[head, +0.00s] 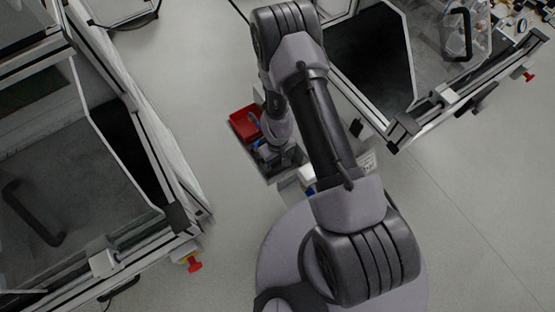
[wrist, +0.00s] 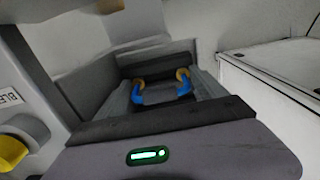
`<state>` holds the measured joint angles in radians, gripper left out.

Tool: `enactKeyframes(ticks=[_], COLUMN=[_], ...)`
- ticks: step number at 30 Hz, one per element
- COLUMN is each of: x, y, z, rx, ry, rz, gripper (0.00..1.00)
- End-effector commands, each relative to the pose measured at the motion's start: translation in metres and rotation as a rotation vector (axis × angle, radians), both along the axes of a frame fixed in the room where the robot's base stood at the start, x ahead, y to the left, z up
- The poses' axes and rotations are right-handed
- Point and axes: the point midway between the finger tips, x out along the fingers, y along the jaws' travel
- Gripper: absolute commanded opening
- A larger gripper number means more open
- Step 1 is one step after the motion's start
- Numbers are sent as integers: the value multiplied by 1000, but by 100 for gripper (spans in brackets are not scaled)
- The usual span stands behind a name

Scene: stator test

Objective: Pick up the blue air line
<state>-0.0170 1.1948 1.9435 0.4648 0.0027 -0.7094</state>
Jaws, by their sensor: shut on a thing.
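The blue air line (wrist: 184,87) shows in the wrist view as two bent blue ends with brass-coloured fittings. Its middle is hidden between the jaws of my gripper (wrist: 160,93). My gripper is shut on it. In the head view my gripper (head: 270,153) is low, just beside a red bin (head: 244,124). A small blue bit shows at the bin's edge, but I cannot tell whether it is the air line. My arm hides much of this spot.
A framed machine cell (head: 80,190) stands at the left and another (head: 425,110) at the right. Bare floor (head: 200,90) lies between them. In the wrist view a yellow part (wrist: 12,152) is close at the left, and a pale box-like surface (wrist: 270,90) is at the right.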

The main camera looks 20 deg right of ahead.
Motion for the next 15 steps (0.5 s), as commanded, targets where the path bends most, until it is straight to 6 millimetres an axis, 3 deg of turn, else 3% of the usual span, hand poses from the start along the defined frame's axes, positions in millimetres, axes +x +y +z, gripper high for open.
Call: enactKeyframes(ticks=[8, 11, 15], x=[-3, -3, -2], y=[-2, -2, -1], z=[-2, 11, 45], rx=[-3, -3, -2], ry=[4, 3, 3], rz=[4, 4, 3], gripper=[42, 42, 41])
